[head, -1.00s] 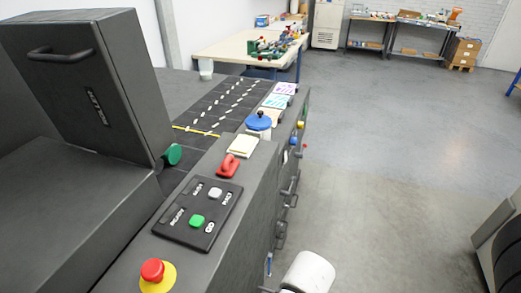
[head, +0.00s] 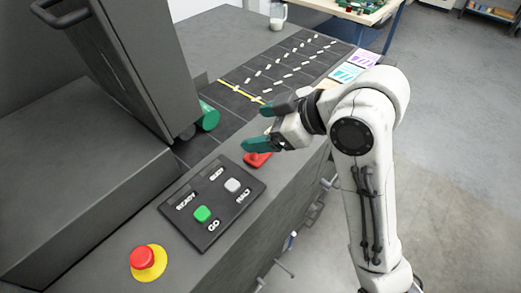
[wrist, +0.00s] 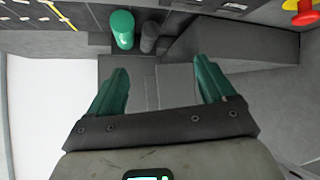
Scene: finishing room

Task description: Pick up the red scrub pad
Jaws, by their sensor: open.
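The red scrub pad (head: 256,160) appears to be the small red item on the machine's grey ledge, beyond the button panel. In the head view my gripper partly covers it, so its full shape is hidden. My gripper (head: 257,126) is open and empty, with green fingers spread above the ledge close to the pad; whether a finger touches it I cannot tell. In the wrist view my gripper (wrist: 160,70) has only grey machine surface between its fingers, and the pad does not show there.
The button panel (head: 212,203) and red stop button (head: 143,257) are nearer on the ledge. A raised dark cover (head: 125,70) and green knob (head: 208,116) stand to the left. Patterned cards (head: 346,72) lie farther back. Open floor (head: 460,150) is to the right.

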